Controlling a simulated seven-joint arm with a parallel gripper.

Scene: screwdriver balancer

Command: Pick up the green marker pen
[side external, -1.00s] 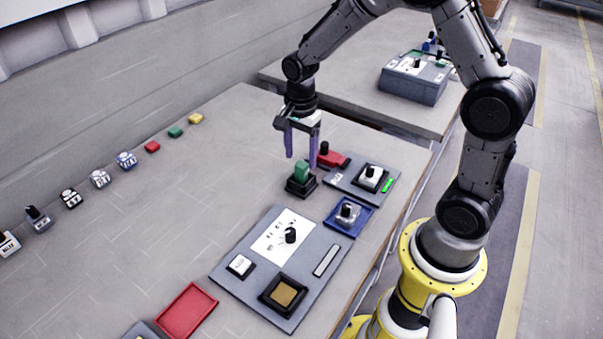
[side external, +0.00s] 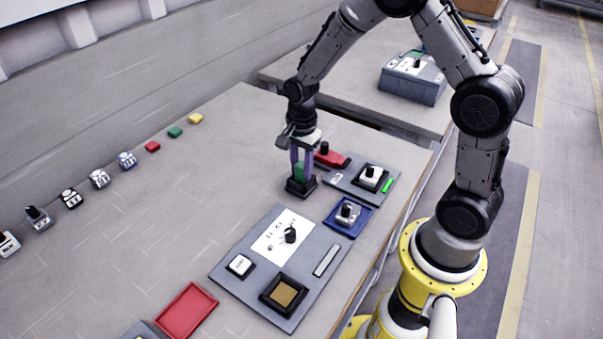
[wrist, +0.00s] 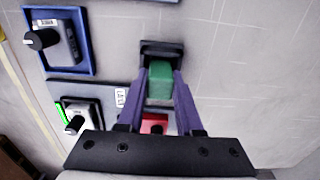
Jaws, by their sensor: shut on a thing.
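My gripper (side external: 301,169) has its purple fingers down on either side of a green block (side external: 300,171) and is shut on it. The block stands upright in a black square base (side external: 301,188) on the table. In the wrist view the green block (wrist: 160,82) shows between the fingers, with the black base (wrist: 162,49) beyond it. A slim bright green piece, which looks like the green marker pen (side external: 388,186), lies on the grey panel to the right, apart from my gripper. It shows partly in the wrist view (wrist: 61,114).
A red part with a black knob (side external: 328,158) stands close behind the gripper.

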